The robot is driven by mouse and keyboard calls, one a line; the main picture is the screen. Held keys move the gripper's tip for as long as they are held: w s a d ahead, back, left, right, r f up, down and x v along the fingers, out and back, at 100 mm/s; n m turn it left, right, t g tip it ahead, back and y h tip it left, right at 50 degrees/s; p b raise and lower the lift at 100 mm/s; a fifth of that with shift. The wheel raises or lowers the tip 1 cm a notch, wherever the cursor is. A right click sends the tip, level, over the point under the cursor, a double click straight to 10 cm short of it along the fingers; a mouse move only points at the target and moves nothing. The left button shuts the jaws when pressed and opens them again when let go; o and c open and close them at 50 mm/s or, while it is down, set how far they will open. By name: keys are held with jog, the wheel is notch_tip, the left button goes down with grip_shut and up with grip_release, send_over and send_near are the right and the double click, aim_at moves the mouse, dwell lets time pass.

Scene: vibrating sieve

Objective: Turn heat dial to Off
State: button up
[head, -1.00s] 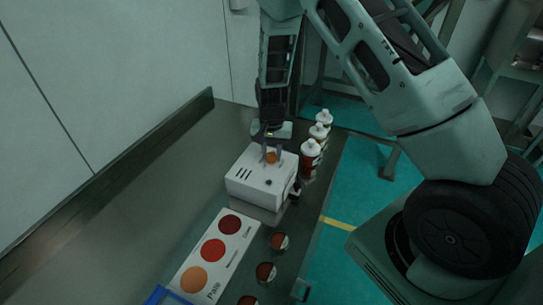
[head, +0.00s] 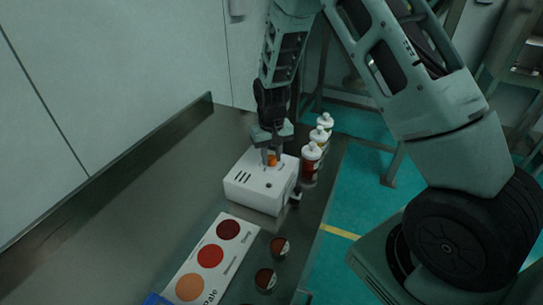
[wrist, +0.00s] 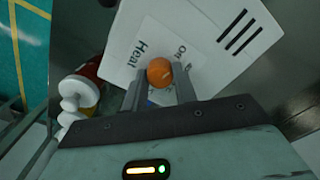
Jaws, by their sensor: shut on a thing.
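The heat dial is an orange round knob (wrist: 159,72) on top of a white box (head: 246,191). The box's face also shows in the wrist view (wrist: 205,22), with the words "Heat" and "Off" printed beside the knob. My gripper (head: 269,158) comes down from above and is shut on the knob, with one finger on each side of it in the wrist view (wrist: 159,84). The fingers partly cover the knob in the head view. I cannot make out a pointer mark on the knob.
Several white-capped bottles (head: 311,158) stand close to the box's right. A colour card (head: 187,262) with printed circles lies in front, beside several small round cups (head: 279,246). A dark raised edge (head: 130,157) borders the bench on the left. The bench's left part is clear.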

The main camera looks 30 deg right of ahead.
aim_at(271, 157)
dwell(0.3)
jog(key=o, duration=1)
jog(key=shift+r, duration=0.1)
notch_tip(271, 157, up, 17)
jog(key=b, duration=0.3)
jog(key=shift+r+b, duration=0.15)
jog(key=shift+b, duration=0.2)
